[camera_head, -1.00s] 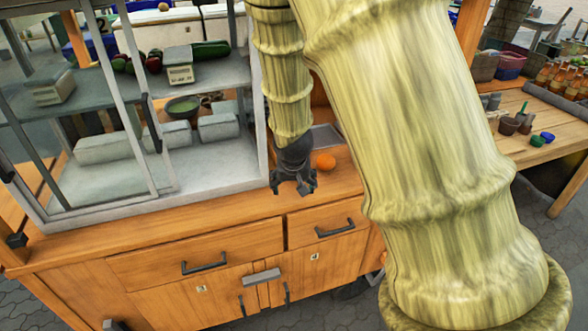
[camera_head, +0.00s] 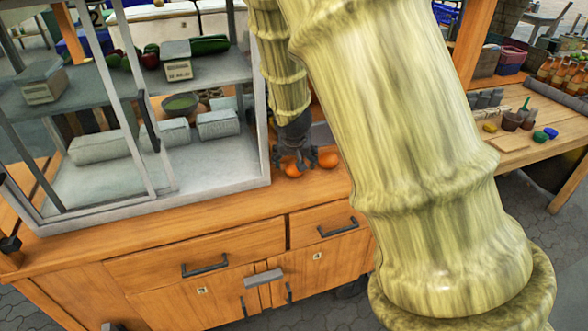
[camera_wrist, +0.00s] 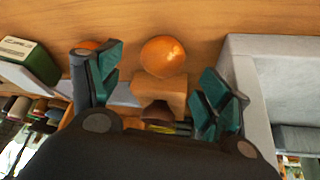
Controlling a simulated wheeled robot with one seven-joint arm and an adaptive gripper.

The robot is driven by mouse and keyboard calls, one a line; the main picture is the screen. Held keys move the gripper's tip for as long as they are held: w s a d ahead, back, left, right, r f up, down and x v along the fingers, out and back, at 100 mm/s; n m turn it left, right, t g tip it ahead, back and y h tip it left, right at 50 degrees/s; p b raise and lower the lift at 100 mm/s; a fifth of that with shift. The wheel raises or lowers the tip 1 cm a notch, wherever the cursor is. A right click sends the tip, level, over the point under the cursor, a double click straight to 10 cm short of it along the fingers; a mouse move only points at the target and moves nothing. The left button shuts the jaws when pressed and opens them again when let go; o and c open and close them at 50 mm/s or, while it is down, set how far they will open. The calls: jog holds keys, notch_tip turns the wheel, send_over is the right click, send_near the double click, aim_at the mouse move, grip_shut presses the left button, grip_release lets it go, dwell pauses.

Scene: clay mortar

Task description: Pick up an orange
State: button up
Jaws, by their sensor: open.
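Two oranges lie on the wooden counter (camera_head: 215,214). The left orange (camera_head: 292,170) is at my gripper's fingertips and partly hidden by them; in the wrist view this orange (camera_wrist: 163,56) shows between the open fingers, towards their tips. The right orange (camera_head: 328,160) sits just right of my gripper (camera_head: 292,160); in the wrist view it is mostly hidden behind the left finger. In the wrist view my gripper (camera_wrist: 163,82) has its fingers spread wide, with nothing held. I cannot tell whether a finger touches the orange.
A glass-framed display case (camera_head: 205,158) stands close to the left of my gripper, holding a green bowl (camera_head: 181,105), pale blocks and a scale (camera_head: 178,70). Bare counter lies in front of the oranges. A side table (camera_head: 555,142) with bottles and small pots is at right.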

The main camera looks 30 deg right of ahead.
jog(key=shift+p+x, duration=0.3)
jog(key=shift+x, duration=2.4)
jog(key=shift+w+a+r, duration=0.1)
jog(key=c, duration=1.2)
